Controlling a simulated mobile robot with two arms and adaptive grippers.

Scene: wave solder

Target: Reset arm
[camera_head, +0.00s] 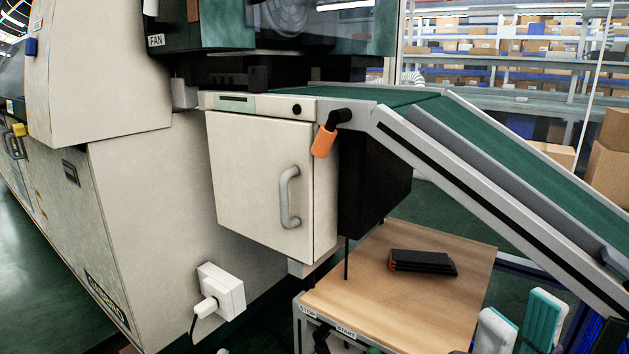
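My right gripper (518,304) is at the bottom right, in front of the wooden table's right side. Its two fingers, with white and teal pads, stand apart with nothing between them. It touches nothing that I can see. The rest of my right arm is mostly cut off by the lower picture edge. I cannot make out my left gripper.
A wooden table (375,295) carries a stack of dark, orange-edged pieces (422,262). Above it, a green conveyor (520,165) slopes down right. A beige machine has a cabinet door (258,180) and an orange-handled lever (324,141). Green floor (40,280) is clear at left.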

